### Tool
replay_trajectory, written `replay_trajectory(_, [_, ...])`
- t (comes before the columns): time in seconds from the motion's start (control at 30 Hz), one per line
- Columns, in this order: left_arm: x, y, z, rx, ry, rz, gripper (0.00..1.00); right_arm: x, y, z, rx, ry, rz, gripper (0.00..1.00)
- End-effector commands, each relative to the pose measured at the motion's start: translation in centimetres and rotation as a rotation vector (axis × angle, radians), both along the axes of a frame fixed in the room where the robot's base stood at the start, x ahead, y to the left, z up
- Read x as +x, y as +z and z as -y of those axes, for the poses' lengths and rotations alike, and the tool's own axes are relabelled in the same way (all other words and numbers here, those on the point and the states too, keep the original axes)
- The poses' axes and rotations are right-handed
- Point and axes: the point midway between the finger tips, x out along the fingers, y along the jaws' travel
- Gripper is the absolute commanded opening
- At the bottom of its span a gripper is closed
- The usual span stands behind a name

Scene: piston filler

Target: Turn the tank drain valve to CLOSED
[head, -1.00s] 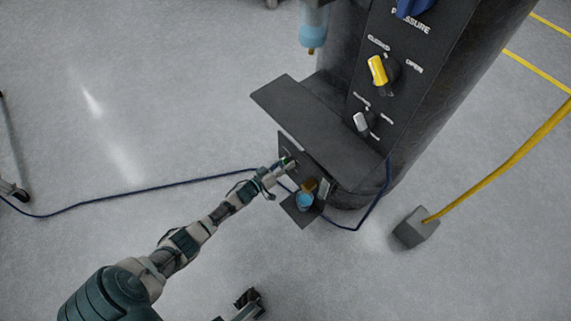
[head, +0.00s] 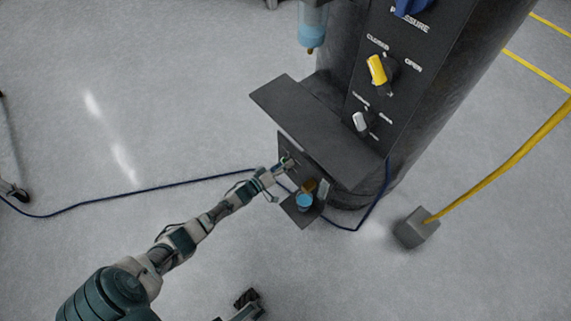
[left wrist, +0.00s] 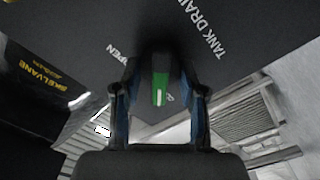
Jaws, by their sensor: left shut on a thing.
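The tank drain valve knob (left wrist: 160,85) is dark with a green and white stripe on its face. In the left wrist view it sits between the two fingers of my left gripper (left wrist: 159,92), which is shut on it. The "OPEN" label (left wrist: 118,53) is left of the knob and the "TANK DRAIN" label (left wrist: 207,30) is to its upper right. The stripe runs up and down in this view. In the head view my left gripper (head: 281,167) is at the low front panel (head: 293,150) under the shelf; the knob is mostly hidden there.
A dark shelf (head: 305,115) juts out above my left gripper. A small tray (head: 302,218) with a light-blue cup (head: 304,203) is close by. Yellow (head: 378,70) and white (head: 361,121) knobs are higher up. A blue hose (head: 130,191) crosses the floor.

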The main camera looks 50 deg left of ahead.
Motion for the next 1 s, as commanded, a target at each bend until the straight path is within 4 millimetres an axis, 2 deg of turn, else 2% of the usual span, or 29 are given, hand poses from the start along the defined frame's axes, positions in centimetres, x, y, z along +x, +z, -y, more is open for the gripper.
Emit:
replay_trajectory(0.1, [0.0,0.0,-0.5,0.000,0.009,-0.004,0.07,0.0,0.0,0.0,0.000,0.000,0.000,0.40])
replay_trajectory(0.13, [0.0,0.0,-0.5,0.000,0.009,-0.004,0.49,0.0,0.0,0.0,0.000,0.001,-0.001,0.40])
replay_trajectory(0.2, [0.0,0.0,-0.5,0.000,0.008,-0.003,0.65,0.0,0.0,0.0,0.000,0.001,-0.001,0.40])
replay_trajectory(0.5, [-0.1,0.0,-0.2,0.001,0.004,-0.001,0.65,0.1,-0.5,0.0,-0.001,0.000,-0.016,0.40])
replay_trajectory(0.63, [-1.0,0.0,-0.3,0.003,0.003,-0.001,0.65,-0.2,-0.2,0.1,0.001,0.000,-0.009,0.40])
replay_trajectory(0.77, [-3.3,-0.1,-0.4,0.002,0.002,-0.003,0.65,-0.3,-0.2,0.0,0.001,0.000,-0.008,0.40])
replay_trajectory(1.0, [-8.7,-0.3,-1.1,-0.001,0.004,-0.004,0.65,-0.2,-0.1,0.0,0.000,0.000,-0.006,0.40])
